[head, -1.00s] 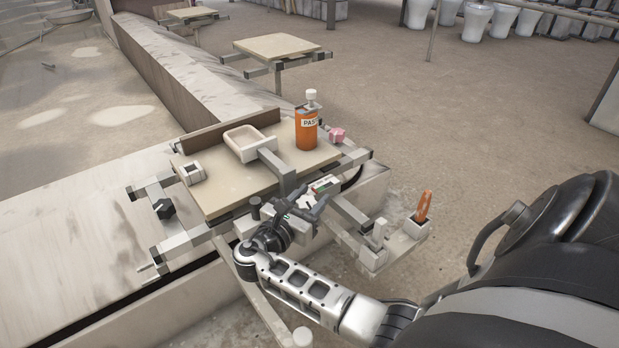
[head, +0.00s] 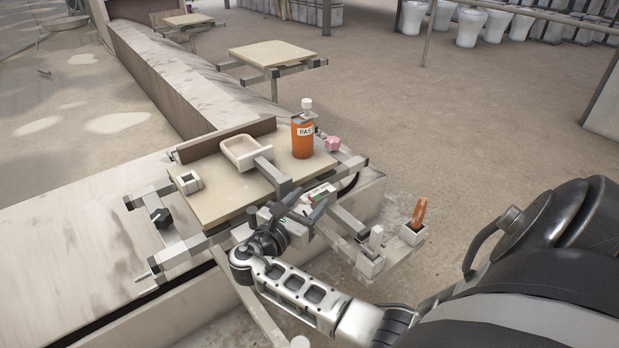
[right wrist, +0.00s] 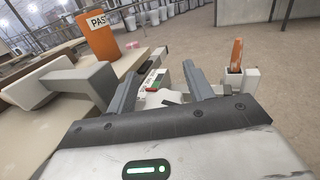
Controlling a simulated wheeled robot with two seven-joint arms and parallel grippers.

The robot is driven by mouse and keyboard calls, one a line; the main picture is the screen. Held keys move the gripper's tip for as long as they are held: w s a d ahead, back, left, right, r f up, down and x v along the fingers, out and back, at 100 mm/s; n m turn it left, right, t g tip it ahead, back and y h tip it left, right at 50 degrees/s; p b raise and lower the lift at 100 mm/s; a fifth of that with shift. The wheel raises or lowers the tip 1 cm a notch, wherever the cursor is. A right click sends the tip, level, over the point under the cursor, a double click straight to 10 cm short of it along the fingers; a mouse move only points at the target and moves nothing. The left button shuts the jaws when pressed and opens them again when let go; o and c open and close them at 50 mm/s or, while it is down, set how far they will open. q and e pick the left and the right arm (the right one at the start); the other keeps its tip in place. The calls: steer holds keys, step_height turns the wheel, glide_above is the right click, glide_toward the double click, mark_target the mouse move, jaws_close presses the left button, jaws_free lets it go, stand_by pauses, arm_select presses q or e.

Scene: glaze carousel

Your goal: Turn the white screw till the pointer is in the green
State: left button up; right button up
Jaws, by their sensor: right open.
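A small gauge (head: 320,193) with a white face and green and red marks sits at the near right edge of the carousel table. The gauge also shows in the right wrist view (right wrist: 152,82), just beyond the fingers; its pointer cannot be read. My right gripper (head: 303,208) is at the table's near edge, beside the gauge. In the right wrist view its fingers (right wrist: 158,90) are spread apart. A white piece, apparently the white screw (right wrist: 158,98), lies between them, partly hidden by the gripper body. I cannot tell whether the fingers touch it. My left gripper is out of view.
An orange bottle (head: 302,138), a beige basin (head: 240,154) and a pink piece (head: 333,144) are at the table's far side. A small white block (head: 188,182) sits on the left. An orange-handled tool (head: 419,213) stands in a holder (head: 411,235) at right.

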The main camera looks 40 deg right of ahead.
step_height(320, 180, up, 3)
steer(key=shift+s+f+p, duration=0.1)
steer(key=shift+f+p, duration=0.1)
steer(key=shift+p, duration=0.35)
arm_select(q)
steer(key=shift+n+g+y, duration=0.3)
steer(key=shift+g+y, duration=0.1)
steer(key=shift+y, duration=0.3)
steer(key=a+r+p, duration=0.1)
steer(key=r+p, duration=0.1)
steer(key=p, duration=0.1)
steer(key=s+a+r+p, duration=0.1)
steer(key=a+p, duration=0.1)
steer(key=p, duration=0.1)
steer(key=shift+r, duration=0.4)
arm_select(e)
steer(key=s+a+r, duration=0.8)
steer(key=s+a, duration=0.1)
steer(key=s, duration=0.1)
steer(key=shift+s+r, duration=0.2)
steer(key=shift+r, duration=0.2)
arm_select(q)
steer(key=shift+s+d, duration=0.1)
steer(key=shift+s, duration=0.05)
arm_select(e)
steer(key=shift+a, duration=0.1)
